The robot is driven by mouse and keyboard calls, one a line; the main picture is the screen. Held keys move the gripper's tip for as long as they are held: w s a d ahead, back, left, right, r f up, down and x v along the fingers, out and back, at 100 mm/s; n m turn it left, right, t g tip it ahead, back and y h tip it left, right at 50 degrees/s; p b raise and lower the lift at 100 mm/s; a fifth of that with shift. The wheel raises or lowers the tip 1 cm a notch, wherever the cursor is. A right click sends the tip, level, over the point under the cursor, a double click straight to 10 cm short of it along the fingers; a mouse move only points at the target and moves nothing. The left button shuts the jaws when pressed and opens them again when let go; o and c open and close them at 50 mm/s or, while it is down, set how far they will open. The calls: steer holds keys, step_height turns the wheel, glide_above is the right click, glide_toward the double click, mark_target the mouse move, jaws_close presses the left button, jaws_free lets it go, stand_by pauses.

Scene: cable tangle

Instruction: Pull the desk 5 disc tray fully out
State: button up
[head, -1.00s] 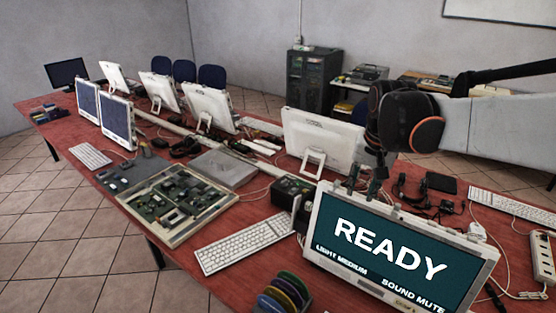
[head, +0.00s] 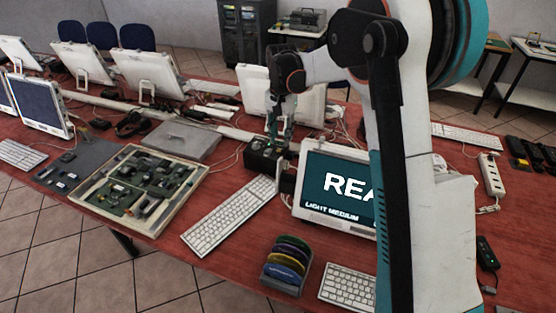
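A dark box-shaped unit (head: 262,158) sits on the red desk, just left of a monitor reading "REA…" (head: 335,190). It looks like a disc drive, but I cannot make out a tray or how far one is out. My gripper (head: 279,138) hangs fingers down over the right end of this box, behind the monitor's upper left corner. Its two fingers look apart, with nothing seen between them. I cannot tell whether the fingertips touch the box. My arm hides the right part of the monitor.
A white keyboard (head: 229,214) lies in front of the box. A rack of coloured discs (head: 287,263) and a second keyboard (head: 347,287) stand near the front. An open circuit-board case (head: 140,190) lies left. Another monitor (head: 262,92) stands close behind my gripper.

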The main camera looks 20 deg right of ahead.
mark_target(281, 158)
step_height(281, 158, down, 11)
steer(key=shift+f+b, duration=0.15)
steer(key=shift+b, duration=1.05)
jaws_close()
